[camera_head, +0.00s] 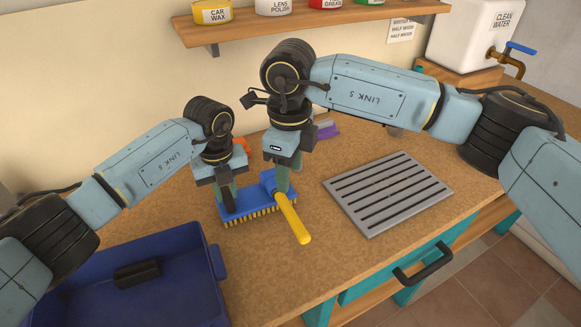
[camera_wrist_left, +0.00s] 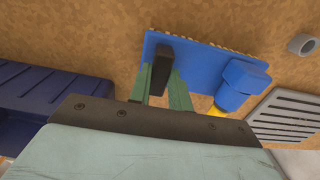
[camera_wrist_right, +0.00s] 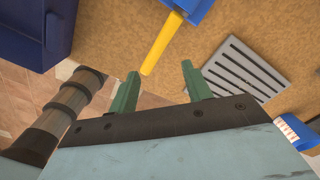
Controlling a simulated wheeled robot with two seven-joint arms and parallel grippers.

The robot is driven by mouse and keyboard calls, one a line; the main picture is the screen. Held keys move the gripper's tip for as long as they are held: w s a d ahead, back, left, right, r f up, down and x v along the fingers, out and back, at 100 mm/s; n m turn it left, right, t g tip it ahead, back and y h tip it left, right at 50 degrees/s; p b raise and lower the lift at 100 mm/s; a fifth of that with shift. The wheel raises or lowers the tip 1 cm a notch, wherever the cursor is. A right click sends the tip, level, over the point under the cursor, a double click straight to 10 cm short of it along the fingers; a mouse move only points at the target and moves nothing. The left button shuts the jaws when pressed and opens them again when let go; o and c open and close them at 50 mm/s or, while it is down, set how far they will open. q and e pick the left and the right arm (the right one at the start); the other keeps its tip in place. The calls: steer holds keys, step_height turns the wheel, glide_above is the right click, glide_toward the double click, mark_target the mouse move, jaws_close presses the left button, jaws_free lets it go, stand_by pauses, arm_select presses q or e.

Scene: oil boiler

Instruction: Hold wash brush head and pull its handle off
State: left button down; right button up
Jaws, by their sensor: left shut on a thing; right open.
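The wash brush head (camera_head: 240,206) is a blue block with yellowish bristles, lying on the wooden bench in the head view. Its yellow handle (camera_head: 295,220) comes out of a blue socket (camera_head: 270,181) at the head's right end and points toward the bench front. My left gripper (camera_wrist_left: 161,78) is shut on a dark grip piece (camera_wrist_left: 161,66) on top of the brush head. My right gripper (camera_wrist_right: 158,82) is open and empty. In the right wrist view the handle (camera_wrist_right: 162,42) end lies just beyond and between its fingertips, not clasped.
A blue bin (camera_head: 190,270) with a dark object (camera_head: 137,273) inside stands at the front left. A grey slotted drain plate (camera_head: 388,192) lies right of the brush. A shelf (camera_head: 300,22) with cans hangs behind. A purple-topped item (camera_head: 326,129) sits behind my right gripper.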

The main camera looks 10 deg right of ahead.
mark_target(303, 232)
steer(key=f+m, duration=0.3)
steer(key=f, duration=0.1)
steer(key=f+m, duration=0.3)
steer(key=f, duration=0.1)
steer(key=f+m, duration=0.2)
steer(key=f, duration=0.1)
steer(key=shift+s+d+f+m, duration=0.15)
steer(key=shift+s+f+m, duration=0.2)
steer(key=shift+f+m, duration=0.05)
jaws_close()
steer(key=shift+s+d, duration=0.25)
steer(key=shift+s, duration=0.65)
steer(key=shift+s+d, duration=0.3)
steer(key=shift+s, duration=0.55)
steer(key=shift+s+d, duration=0.25)
steer(key=shift+s, duration=0.65)
steer(key=shift+r, duration=0.1)
